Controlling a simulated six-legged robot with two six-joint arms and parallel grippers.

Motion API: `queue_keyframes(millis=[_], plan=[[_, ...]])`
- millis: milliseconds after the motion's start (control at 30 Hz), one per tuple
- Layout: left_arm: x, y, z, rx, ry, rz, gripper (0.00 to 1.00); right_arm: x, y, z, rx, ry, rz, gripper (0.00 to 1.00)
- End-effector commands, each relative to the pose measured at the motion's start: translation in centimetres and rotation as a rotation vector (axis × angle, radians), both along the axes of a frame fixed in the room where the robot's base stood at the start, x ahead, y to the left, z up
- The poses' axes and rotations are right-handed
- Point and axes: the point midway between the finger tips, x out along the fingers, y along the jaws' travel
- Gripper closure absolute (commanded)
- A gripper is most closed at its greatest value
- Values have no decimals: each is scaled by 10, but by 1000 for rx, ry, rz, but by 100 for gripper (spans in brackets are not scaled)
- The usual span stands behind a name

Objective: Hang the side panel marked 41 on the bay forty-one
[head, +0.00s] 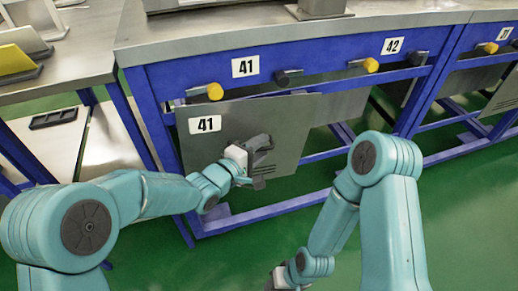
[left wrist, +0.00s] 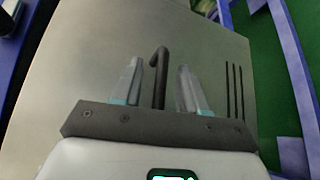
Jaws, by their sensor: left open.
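The grey side panel marked 41 (head: 222,150) stands nearly upright in front of the bay forty-one frame, under the blue rail with the 41 label (head: 245,66). Its top edge is just below a yellow knob (head: 214,91) and a black knob (head: 282,78); I cannot tell whether it hangs on anything. My left gripper (head: 264,143) is at the panel's right part. In the left wrist view its open fingers (left wrist: 160,88) stand on either side of a dark hooked handle (left wrist: 160,70), apart from it. My right gripper is mostly cut off at the bottom edge; its fingers are hidden.
Bay 42 (head: 392,46) is to the right, with a yellow knob (head: 371,65) on its left. Another grey panel (head: 340,106) shows behind the marked one. A metal bench top (head: 220,28) is above. Blue legs stand around the bay; green floor is clear in front.

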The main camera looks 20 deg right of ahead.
Motion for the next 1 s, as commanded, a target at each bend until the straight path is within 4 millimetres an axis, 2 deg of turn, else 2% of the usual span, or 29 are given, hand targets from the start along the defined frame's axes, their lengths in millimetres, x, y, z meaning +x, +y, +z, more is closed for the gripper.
queue_keyframes(millis=[67, 167, 200, 1000], plan=[[0, 0, 0, 0, 0, 0, 58, 0, 0, 0, 0, 0, 0, 52], [0, 0, 0, 0, 0, 0, 87, 0, 0, 0, 0, 0, 0, 52], [0, 0, 0, 0, 0, 0, 100, 0, 0, 0, 0, 0, 0, 52], [0, 1, 0, 0, 0, 1, 100, 0, 0, 0, 0, 0, 1, 52]])
